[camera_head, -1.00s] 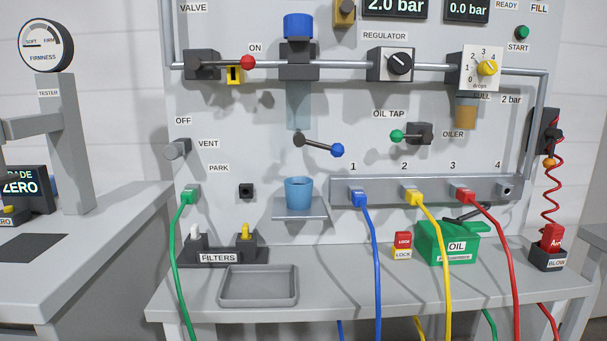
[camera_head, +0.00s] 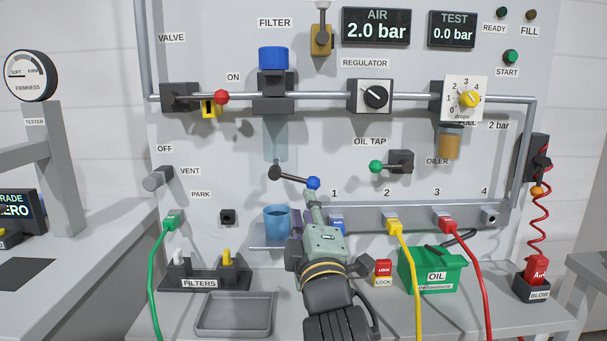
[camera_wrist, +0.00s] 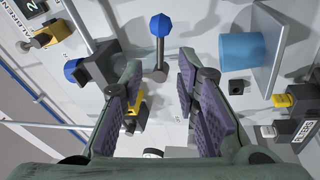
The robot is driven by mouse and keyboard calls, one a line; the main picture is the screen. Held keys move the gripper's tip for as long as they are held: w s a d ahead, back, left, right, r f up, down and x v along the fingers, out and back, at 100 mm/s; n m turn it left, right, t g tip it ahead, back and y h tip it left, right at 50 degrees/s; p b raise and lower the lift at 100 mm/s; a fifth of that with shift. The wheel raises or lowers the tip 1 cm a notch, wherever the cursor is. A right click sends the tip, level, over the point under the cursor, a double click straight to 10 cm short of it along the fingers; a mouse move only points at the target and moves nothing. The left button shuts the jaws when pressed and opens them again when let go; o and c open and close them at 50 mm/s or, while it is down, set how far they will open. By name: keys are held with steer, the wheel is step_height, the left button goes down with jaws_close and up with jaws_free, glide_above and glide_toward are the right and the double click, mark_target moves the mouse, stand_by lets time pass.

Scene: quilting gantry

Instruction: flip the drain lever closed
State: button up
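The drain lever (camera_head: 292,178) is a dark arm with a blue ball (camera_head: 313,183) on its right end. It hangs from a pivot below the filter bowl (camera_head: 275,138) and slopes slightly down to the right. My gripper (camera_head: 314,203) is just below the ball in the head view. In the wrist view the gripper (camera_wrist: 160,70) is open and empty, its purple-padded fingers apart. The lever shaft (camera_wrist: 160,50) shows beyond the fingertips, with the ball (camera_wrist: 161,25) toward the top. I cannot tell whether a finger touches it.
A blue cup (camera_head: 276,222) stands on a small shelf left of my gripper. The oil tap's green-ball lever (camera_head: 376,167) is to the right. Hoses, including the yellow one (camera_head: 393,225), plug into the manifold. A grey tray (camera_head: 234,314) lies on the bench.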

mark_target(299, 181)
steer(key=p+x, duration=0.2)
steer(key=x, duration=0.8)
steer(key=shift+w+a+r+p, duration=0.1)
steer(key=shift+w+p, duration=0.1)
steer(key=shift+p, duration=0.2)
steer(key=shift+c, duration=0.6)
jaws_close()
